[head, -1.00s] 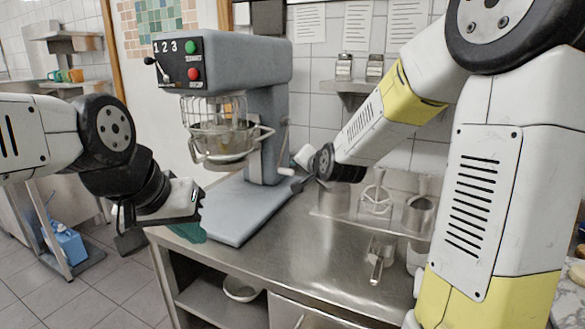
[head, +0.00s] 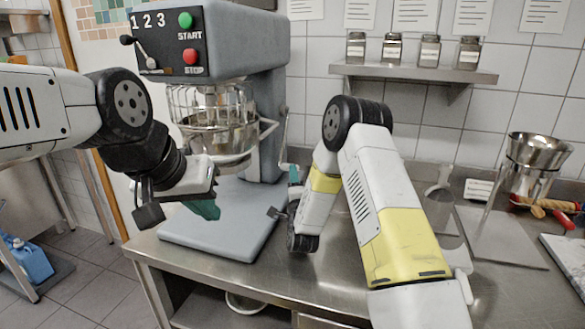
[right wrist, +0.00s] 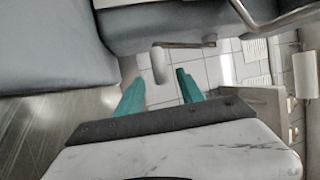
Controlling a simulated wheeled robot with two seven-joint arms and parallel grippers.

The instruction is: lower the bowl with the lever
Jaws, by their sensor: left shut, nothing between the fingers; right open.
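The grey mixer (head: 240,50) stands on the counter. Its metal bowl (head: 215,140) hangs beneath the wire guard, above the mixer's base. The lever (head: 284,130) is a thin crank on the right side of the mixer column; its grip is partly hidden by my right gripper in the head view. In the right wrist view, the lever's pale grip (right wrist: 158,66) lies ahead of and between the two teal fingertips, apart from them. My right gripper (right wrist: 158,92) is open and empty. My left gripper (head: 205,208) is shut and empty, in front of the mixer base.
The mixer base (head: 215,225) fills the counter's left part. My right arm covers the counter's middle. A shelf (head: 415,72) with several jars is on the tiled wall.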

